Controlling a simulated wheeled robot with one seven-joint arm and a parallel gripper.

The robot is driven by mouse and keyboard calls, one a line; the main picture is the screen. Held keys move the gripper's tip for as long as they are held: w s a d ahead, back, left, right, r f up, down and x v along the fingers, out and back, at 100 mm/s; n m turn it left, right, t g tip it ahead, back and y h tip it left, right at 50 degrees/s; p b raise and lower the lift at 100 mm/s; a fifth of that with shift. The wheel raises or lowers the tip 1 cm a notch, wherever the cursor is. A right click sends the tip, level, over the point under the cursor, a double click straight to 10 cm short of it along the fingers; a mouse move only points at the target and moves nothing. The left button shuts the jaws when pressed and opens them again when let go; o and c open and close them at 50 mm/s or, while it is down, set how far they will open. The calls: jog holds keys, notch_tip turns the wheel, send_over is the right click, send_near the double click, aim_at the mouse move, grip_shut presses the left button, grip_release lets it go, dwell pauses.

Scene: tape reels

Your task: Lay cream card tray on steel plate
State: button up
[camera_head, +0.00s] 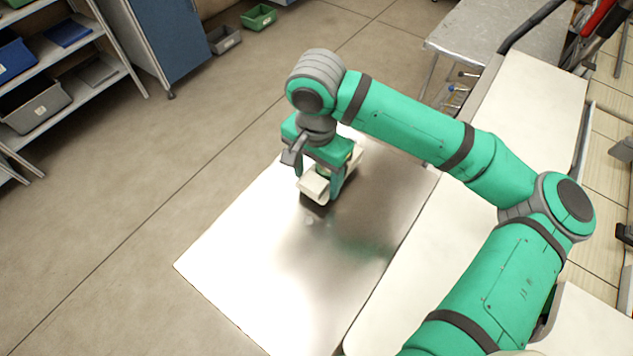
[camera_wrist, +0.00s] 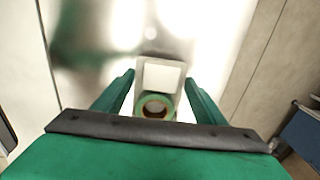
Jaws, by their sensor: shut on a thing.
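The cream card tray (camera_head: 314,188) is between the fingers of my gripper (camera_head: 318,182), over the far part of the steel plate (camera_head: 262,262). In the wrist view the tray (camera_wrist: 161,75) sits between the two green fingertips of my gripper (camera_wrist: 158,88). A green tape reel with a brown core (camera_wrist: 155,107) lies in the tray's near part. A dark shadow or reflection shows on the plate by the tray. I cannot tell whether the tray touches the plate. The plate also shows in the wrist view (camera_wrist: 200,30).
A cream surface (camera_head: 420,275) adjoins the plate on the right. A shelf with bins (camera_head: 35,105) and a blue cabinet (camera_head: 165,40) stand at the upper left. A metal table (camera_head: 490,30) is at the upper right. The plate's near part is bare.

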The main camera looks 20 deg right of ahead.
jog(key=shift+w+f, duration=0.1)
jog(key=shift+f, duration=1.55)
jog(key=o, duration=1.2)
jog(key=shift+f, duration=0.1)
notch_tip(320, 180, up, 12)
jog(key=shift+r, duration=0.15)
